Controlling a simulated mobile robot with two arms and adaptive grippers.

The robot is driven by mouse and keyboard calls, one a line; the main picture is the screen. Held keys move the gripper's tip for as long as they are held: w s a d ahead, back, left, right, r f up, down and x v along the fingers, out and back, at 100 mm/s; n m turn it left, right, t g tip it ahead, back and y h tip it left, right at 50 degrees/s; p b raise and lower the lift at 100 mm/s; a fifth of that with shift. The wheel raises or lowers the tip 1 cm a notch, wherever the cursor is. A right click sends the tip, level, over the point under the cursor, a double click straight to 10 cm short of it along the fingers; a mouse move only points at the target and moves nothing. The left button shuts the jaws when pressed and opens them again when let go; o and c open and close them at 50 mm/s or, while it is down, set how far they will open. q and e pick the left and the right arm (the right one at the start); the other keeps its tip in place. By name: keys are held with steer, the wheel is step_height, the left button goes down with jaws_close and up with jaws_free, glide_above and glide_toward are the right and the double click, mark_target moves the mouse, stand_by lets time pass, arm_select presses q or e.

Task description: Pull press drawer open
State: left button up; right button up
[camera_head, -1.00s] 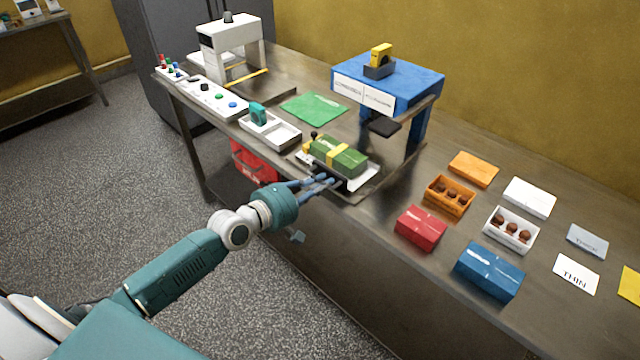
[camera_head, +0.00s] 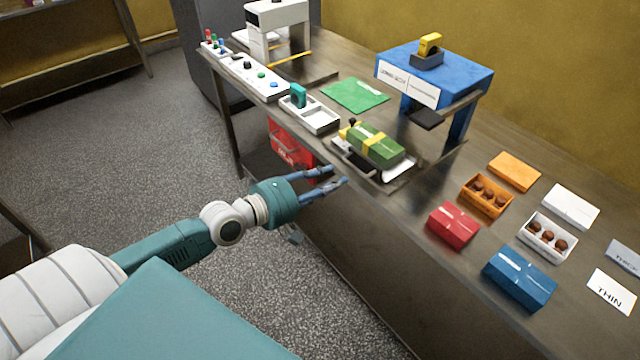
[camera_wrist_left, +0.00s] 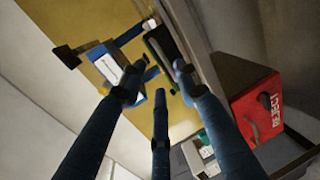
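The blue press (camera_head: 465,85) stands on the table with a white label on its front. Its drawer, a flat metal tray (camera_head: 405,182), sticks out in front of the press at the table's front edge. A green box with a yellow ribbon (camera_head: 375,146) lies on it. My left gripper (camera_head: 338,178) is beside the drawer's front edge, just off the table; its fingers look spread and empty. In the left wrist view its fingers (camera_wrist_left: 160,82) are apart with nothing between them. I cannot tell whether a fingertip touches the drawer. My right gripper is not in view.
A red reject bin (camera_head: 290,150) stands below the table edge, close to my left gripper. A white tray (camera_head: 322,126) and a green sheet (camera_head: 356,95) lie left of the drawer. A red box (camera_head: 453,225) and chocolate boxes are to the right.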

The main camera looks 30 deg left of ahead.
arm_select(q)
steer(key=shift+v, duration=1.45)
steer(key=s+a+f+m+g+y, duration=0.15)
steer(key=a+f, duration=0.25)
steer(key=f, duration=0.5)
steer(key=s+a+f+m+g+y, duration=0.15)
steer(key=a+f, duration=0.25)
steer(key=f, duration=0.5)
steer(key=s+a+f+m+g+y, duration=0.1)
steer(key=s+f, duration=0.3)
steer(key=f, duration=0.4)
steer(key=s+f+m+g+y, duration=0.1)
steer(key=s+f+y, duration=0.1)
steer(key=s+f, duration=0.45)
steer(key=s+d+f+m+g, duration=0.2)
steer(key=s+f, duration=0.4)
steer(key=f, duration=0.2)
steer(key=s+d+f+m+g, duration=0.2)
steer(key=s+f+m, duration=0.1)
steer(key=s+f, duration=0.3)
steer(key=s+d+f+m+g, duration=0.2)
steer(key=s+d+f, duration=0.3)
steer(key=s, duration=0.4)
steer(key=s+d+f+m+g, duration=0.2)
steer(key=s+d+f+m, duration=0.2)
steer(key=s, duration=0.5)
steer(key=d+f, duration=0.1)
steer(key=d, duration=0.1)
steer(key=shift+s+d+m+g+h, duration=0.3)
steer(key=shift+d, duration=0.1)
